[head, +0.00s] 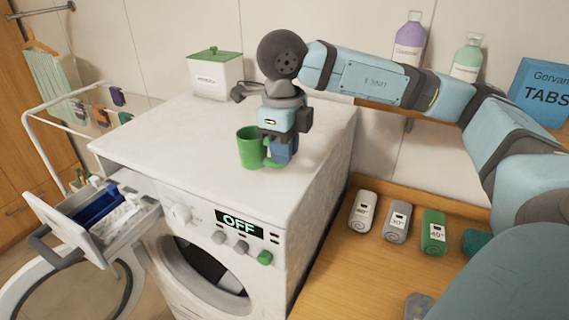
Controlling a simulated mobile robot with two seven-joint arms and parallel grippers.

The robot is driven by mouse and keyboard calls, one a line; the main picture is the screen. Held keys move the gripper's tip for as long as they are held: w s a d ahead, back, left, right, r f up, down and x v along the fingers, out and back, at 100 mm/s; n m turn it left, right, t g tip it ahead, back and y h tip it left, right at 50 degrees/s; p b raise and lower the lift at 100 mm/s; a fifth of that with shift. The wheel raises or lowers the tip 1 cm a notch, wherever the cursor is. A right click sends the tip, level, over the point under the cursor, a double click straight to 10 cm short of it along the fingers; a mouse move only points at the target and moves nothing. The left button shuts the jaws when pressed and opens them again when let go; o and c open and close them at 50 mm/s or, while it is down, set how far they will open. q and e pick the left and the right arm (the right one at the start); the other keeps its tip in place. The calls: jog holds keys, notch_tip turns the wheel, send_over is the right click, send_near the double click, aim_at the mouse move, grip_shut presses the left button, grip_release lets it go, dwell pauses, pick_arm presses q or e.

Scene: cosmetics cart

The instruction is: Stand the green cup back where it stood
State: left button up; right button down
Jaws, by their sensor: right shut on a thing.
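The green cup (249,149) is upright on or just above the white top of the washing machine, near its front edge. My right gripper (269,147) points down at the cup's right side and is shut on it. The fingers hide part of that side, and a bit of green shows low beside them. I cannot tell whether the cup's base touches the top. A blue item (285,150) is right beside the fingers, partly hidden. My left gripper is not in view.
A white box with a green lid (215,78) stands at the back left of the washing machine (150,145). Its detergent drawer (85,243) and round door (35,295) are open. Rolled towels (396,222) lie on the wooden counter to the right. Bottles (409,42) stand on a shelf behind.

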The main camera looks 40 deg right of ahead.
aim_at(284, 168)
notch_tip(284, 168, down, 4)
jog(key=shift+f+p, duration=0.1)
jog(key=shift+p, duration=0.25)
jog(key=shift+f, duration=0.15)
jog(key=c, duration=1.1)
grip_release()
jog(key=shift+o, duration=0.2)
